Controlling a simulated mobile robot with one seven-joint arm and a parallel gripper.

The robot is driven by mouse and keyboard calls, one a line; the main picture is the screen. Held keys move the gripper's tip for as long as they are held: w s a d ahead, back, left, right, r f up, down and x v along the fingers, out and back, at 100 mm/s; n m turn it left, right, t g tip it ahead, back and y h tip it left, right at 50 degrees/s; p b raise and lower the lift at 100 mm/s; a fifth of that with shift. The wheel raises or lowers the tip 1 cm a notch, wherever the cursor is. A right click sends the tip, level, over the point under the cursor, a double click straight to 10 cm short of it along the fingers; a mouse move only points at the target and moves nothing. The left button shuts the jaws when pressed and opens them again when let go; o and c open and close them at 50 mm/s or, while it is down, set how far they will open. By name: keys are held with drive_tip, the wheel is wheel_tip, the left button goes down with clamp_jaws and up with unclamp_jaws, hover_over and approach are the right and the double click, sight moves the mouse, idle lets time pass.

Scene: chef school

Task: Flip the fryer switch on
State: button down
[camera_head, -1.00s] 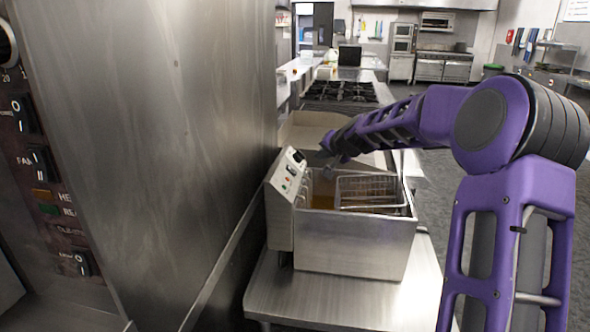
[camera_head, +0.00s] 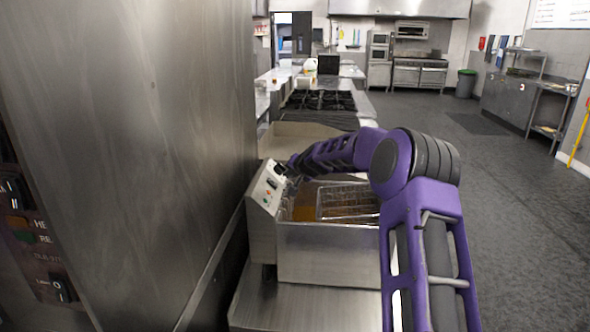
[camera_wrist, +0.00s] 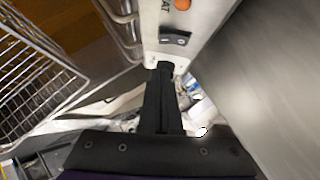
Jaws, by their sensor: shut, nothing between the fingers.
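The fryer (camera_head: 325,256) is a steel box on a metal counter, with a sloped control panel (camera_head: 263,196) on its left side. In the wrist view, a dark rocker switch (camera_wrist: 175,38) sits on the pale panel (camera_wrist: 152,35), close to an orange light. My gripper (camera_wrist: 165,68) is shut and empty, its dark fingertips at the panel's end just short of the switch in the picture. I cannot tell whether they touch the panel. In the head view my gripper (camera_head: 288,169) is at the panel's upper end, partly hiding it. The switch position is unclear.
A wire basket (camera_head: 347,203) sits in the fryer's oil, right of the panel; it also shows in the wrist view (camera_wrist: 38,85). A tall steel cabinet (camera_head: 150,150) stands close on the left. A stove (camera_head: 318,101) is behind; open floor lies to the right.

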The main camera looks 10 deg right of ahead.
sight(278, 186)
drive_tip(key=shift+w+a+f, duration=0.2)
drive_tip(key=shift+a+f, duration=0.4)
drive_tip(key=shift+f, duration=0.15)
drive_tip(key=shift+w+a+f, duration=0.15)
drive_tip(key=shift+a+f, duration=0.4)
drive_tip(key=shift+f, duration=0.2)
drive_tip(key=shift+f, duration=0.1)
drive_tip(key=shift+a+f+b, duration=0.1)
drive_tip(key=shift+f+b, duration=0.3)
drive_tip(key=shift+b, duration=0.25)
drive_tip(key=shift+r, duration=0.2)
drive_tip(key=shift+r+p, duration=0.5)
drive_tip(key=shift+r, duration=0.3)
